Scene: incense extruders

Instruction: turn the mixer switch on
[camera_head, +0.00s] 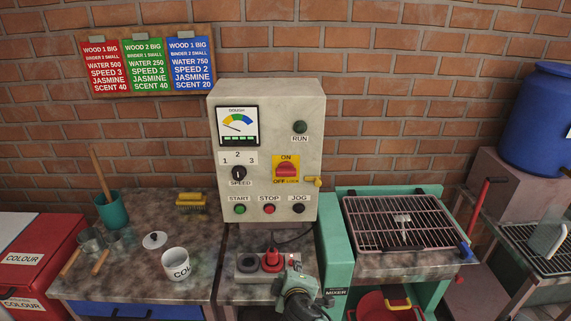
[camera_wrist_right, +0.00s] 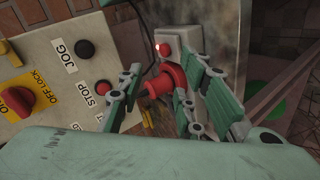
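The grey control panel (camera_head: 265,150) stands against the wall. Its red rotary ON/OFF switch (camera_head: 286,169) sits on a yellow plate; it also shows in the right wrist view (camera_wrist_right: 17,102). In front of the panel, a small grey box on the counter carries a red knob (camera_head: 272,261), seen close in the right wrist view (camera_wrist_right: 160,84). My right gripper (camera_head: 293,268) is at this box. In the wrist view its open fingers (camera_wrist_right: 163,72) lie either side of the red knob; contact cannot be told. My left gripper is not in view.
A white cup (camera_head: 176,264), a lid (camera_head: 154,240) and a teal pot (camera_head: 112,211) stand on the left counter. A wire rack (camera_head: 395,222) lies on the green machine at right. A dark cable lies behind the small box.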

